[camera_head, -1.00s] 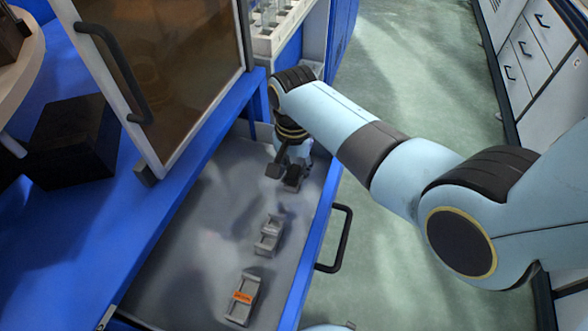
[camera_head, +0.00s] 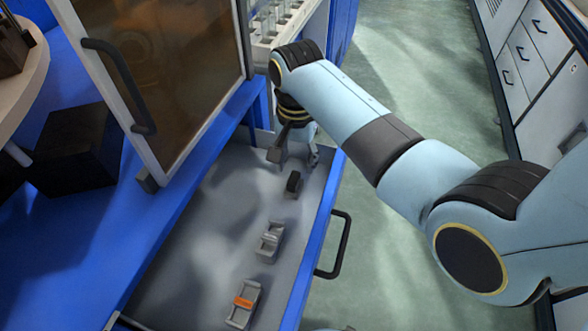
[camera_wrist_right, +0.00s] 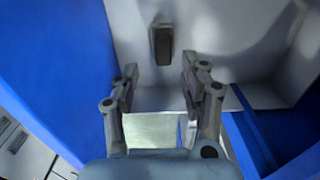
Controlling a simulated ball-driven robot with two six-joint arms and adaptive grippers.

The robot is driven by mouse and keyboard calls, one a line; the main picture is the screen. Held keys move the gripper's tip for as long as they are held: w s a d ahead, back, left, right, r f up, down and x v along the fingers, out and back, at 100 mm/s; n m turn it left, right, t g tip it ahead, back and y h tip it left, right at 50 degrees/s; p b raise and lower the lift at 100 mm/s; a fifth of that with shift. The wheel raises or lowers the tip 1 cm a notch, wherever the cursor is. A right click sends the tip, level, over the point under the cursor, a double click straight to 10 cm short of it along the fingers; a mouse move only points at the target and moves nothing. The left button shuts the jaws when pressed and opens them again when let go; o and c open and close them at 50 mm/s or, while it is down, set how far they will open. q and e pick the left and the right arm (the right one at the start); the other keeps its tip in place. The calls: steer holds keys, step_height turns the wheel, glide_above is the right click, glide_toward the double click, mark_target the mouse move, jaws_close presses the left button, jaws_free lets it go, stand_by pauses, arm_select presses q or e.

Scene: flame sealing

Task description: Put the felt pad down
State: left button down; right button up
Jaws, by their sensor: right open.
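A small dark pad (camera_head: 293,182), which I take to be the felt pad, sits at a grey holder in the far part of the open drawer. It also shows in the right wrist view (camera_wrist_right: 162,44), ahead of the fingertips. My right gripper (camera_head: 295,158) is open and empty above and beyond the pad, apart from it. In the wrist view its two spread fingers (camera_wrist_right: 159,77) have nothing between them. My left gripper is not in view.
The drawer (camera_head: 190,240) holds an empty grey holder (camera_head: 269,241) and a nearer holder (camera_head: 243,305) with an orange piece. A glass-fronted door (camera_head: 160,80) stands at upper left. A rack with glass vials (camera_head: 275,20) is behind the arm. The drawer's left part is clear.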

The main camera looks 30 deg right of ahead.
mark_target(296, 177)
step_height(296, 177, up, 4)
steer(key=shift+r+p, duration=0.25)
steer(key=shift+p, duration=0.1)
